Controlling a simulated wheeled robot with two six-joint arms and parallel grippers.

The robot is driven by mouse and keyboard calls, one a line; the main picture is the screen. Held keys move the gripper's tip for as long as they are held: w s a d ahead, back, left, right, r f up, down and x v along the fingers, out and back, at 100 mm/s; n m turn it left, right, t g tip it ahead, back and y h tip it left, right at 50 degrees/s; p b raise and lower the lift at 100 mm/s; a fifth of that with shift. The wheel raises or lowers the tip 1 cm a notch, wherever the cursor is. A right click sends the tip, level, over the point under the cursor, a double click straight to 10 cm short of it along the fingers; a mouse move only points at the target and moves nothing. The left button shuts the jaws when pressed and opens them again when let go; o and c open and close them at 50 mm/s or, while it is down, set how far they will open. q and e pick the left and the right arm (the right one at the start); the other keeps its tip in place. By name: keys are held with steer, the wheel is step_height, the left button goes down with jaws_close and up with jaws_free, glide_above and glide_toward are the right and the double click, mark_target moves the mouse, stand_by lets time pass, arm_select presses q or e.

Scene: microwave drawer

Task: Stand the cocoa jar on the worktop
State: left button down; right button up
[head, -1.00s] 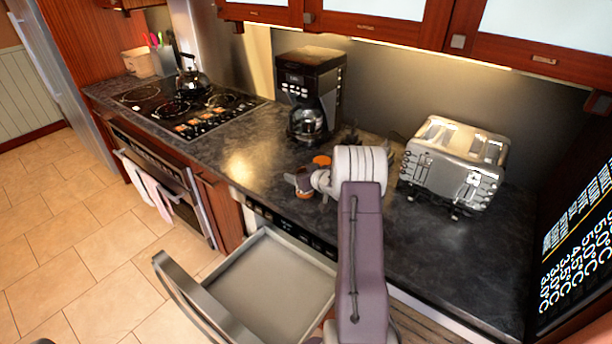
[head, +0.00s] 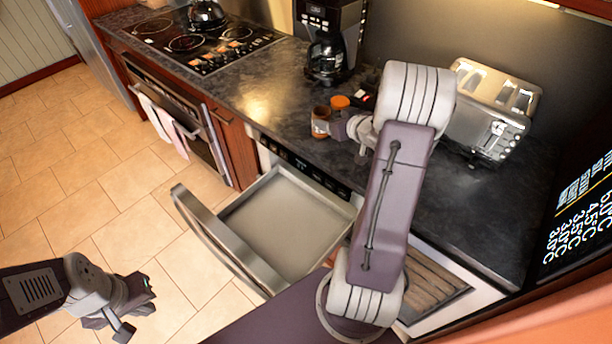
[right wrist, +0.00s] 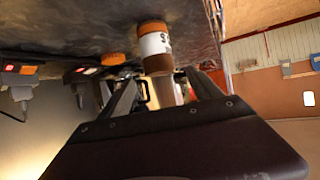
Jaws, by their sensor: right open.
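A brown jar with a pale label (head: 320,122), seemingly the cocoa jar, looks upright on the dark worktop (head: 268,93) near its front edge. In the right wrist view the jar (right wrist: 155,48) shows a white label whose lettering I cannot fully read. My right gripper (head: 336,126) is open right beside the jar, its fingers apart on either side of the jar's line in the wrist view (right wrist: 162,92). I cannot tell whether they touch it. My left gripper (head: 137,308) is open and empty over the floor, far from the jar.
A coffee maker (head: 330,40) and a toaster (head: 490,108) stand further back. The open microwave drawer (head: 285,215) juts out below the worktop. Worktop left of the jars is clear.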

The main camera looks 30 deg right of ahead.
steer(key=s+a+f+g, duration=0.3)
steer(key=a, duration=0.5)
steer(key=s+a+f+g, duration=0.2)
steer(key=s+a+g, duration=0.1)
steer(key=a, duration=0.4)
steer(key=s+a+f+n+g+y, duration=0.1)
steer(key=s+a+g, duration=0.4)
steer(key=s+a, duration=0.7)
steer(key=shift+s+a+f+y, duration=0.15)
steer(key=shift+s+f+y, duration=0.35)
steer(key=shift+s+f, duration=0.35)
steer(key=shift+r, duration=0.15)
steer(key=shift+a, duration=0.15)
